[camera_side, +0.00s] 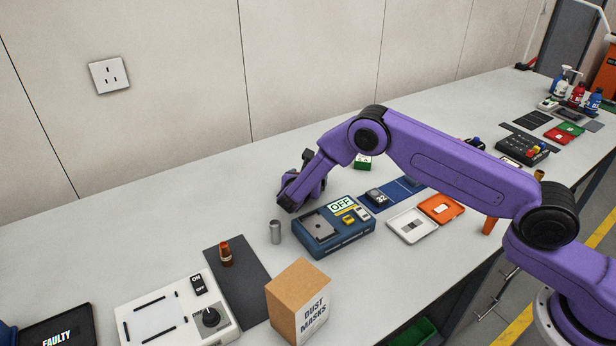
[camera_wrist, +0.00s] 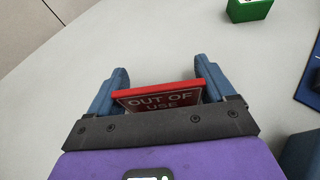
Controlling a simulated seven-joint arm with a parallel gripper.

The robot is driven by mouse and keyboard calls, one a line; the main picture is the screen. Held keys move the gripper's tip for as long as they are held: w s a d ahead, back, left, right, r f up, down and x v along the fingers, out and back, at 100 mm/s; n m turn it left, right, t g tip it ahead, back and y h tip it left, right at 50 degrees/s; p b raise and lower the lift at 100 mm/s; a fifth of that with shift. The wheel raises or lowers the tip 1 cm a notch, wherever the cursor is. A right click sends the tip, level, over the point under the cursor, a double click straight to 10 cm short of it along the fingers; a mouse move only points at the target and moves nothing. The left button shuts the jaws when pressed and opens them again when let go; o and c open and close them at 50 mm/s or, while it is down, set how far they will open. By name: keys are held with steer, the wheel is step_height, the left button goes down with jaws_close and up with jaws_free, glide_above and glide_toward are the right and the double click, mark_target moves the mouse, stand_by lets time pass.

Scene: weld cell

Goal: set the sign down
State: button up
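The sign is a red plate reading "OUT OF USE" (camera_wrist: 160,101), seen in the wrist view. It spans the gap between the two blue fingers of my gripper (camera_wrist: 162,82), with its side edges against them and its top edge slightly tilted. In the side view my gripper (camera_side: 290,196) is low over the bench, behind and left of the blue device with the "OFF" display. The sign cannot be made out there. Its lower edge is hidden by the gripper's body in the wrist view, so I cannot tell whether it touches the bench.
The blue device (camera_side: 350,240) and a grey cylinder (camera_side: 275,232) stand close in front of my gripper. A green block (camera_side: 362,162) stands behind to the right. A dust mask box (camera_side: 292,297) and a white switch panel (camera_side: 150,318) are nearer. The bench (camera_side: 190,205) at left is clear.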

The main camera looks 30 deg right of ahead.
steer(key=shift+o, duration=1.3)
steer(key=shift+r, duration=0.1)
steer(key=v, duration=1.2)
steer(key=shift+r, duration=0.1)
steer(key=s+r+m, duration=0.1)
steer(key=s+d+r+m+g, duration=0.1)
steer(key=s+r, duration=0.1)
steer(key=s+d+r+m+g, duration=0.1)
steer(key=shift+s+r+y, duration=0.25)
steer(key=shift+y, duration=0.15)
steer(key=s+d+r+m+g+y, duration=0.2)
steer(key=s+d+r+m+y, duration=0.1)
steer(key=s, duration=0.9)
steer(key=s+d+r+m+g+y, duration=0.3)
steer(key=s+d+m, duration=0.1)
steer(key=s, duration=0.8)
steer(key=s+d+r+m+g+y, duration=0.2)
steer(key=s+d+m+y, duration=0.1)
steer(key=s, duration=0.9)
steer(key=shift+s+d+r+m, duration=0.3)
steer(key=shift+d+r+m, duration=0.1)
steer(key=shift+d+m, duration=0.3)
